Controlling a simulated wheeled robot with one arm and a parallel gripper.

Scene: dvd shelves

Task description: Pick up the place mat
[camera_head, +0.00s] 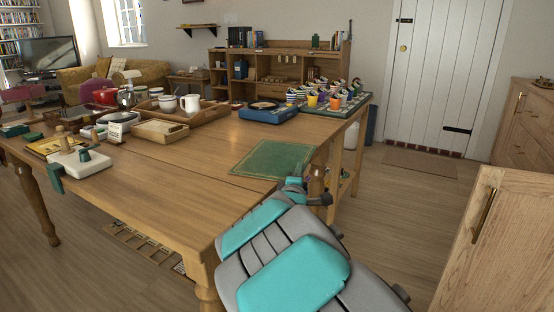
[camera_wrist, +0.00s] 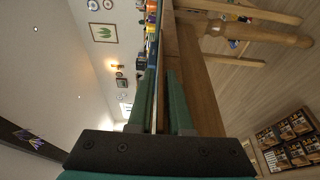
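The green place mat (camera_head: 273,159) lies flat on the wooden table (camera_head: 225,196), with its right side along the table's right edge. My gripper (camera_head: 316,186) is at the table's right edge, close to the mat's near right corner. In the wrist view, its two green fingers (camera_wrist: 160,78) stand apart with a narrow gap. A thin edge shows between them, running lengthwise, with the wooden table side to its right. I cannot tell whether the fingers touch the mat, and part of the fingers is hidden in the head view.
Trays with cups (camera_head: 190,103), a blue portable stove (camera_head: 268,112) and a rack of colourful cups (camera_head: 335,98) stand farther back on the table. A wooden cabinet (camera_head: 500,245) stands at the right. Floor between table and cabinet is clear.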

